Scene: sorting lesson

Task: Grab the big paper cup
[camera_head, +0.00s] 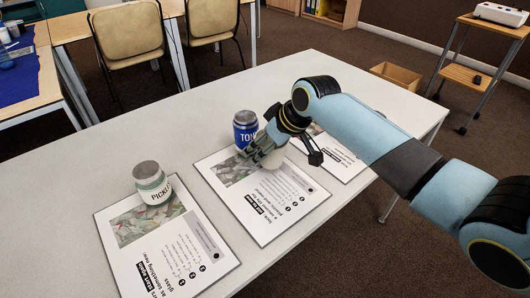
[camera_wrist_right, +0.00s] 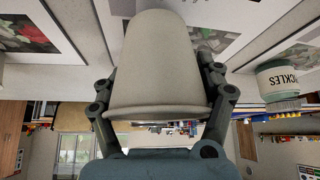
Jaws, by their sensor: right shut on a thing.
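The big paper cup (camera_wrist_right: 160,65) is plain and off-white. It fills the middle of the right wrist view, between the two dark fingers of my right gripper (camera_wrist_right: 160,105), which is shut on it. In the head view my right gripper (camera_head: 266,151) is over the upper part of the middle printed sheet. There the cup (camera_head: 275,159) is mostly hidden by the gripper. I cannot tell whether its base touches the sheet. My left gripper is not in view.
A blue can (camera_head: 245,130) stands close behind my right gripper. A pickle jar (camera_head: 152,184) stands on the left printed sheet (camera_head: 170,262). The middle sheet (camera_head: 305,208) and a right sheet (camera_head: 343,160) also lie on the white table (camera_head: 290,80). The table's far part is clear.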

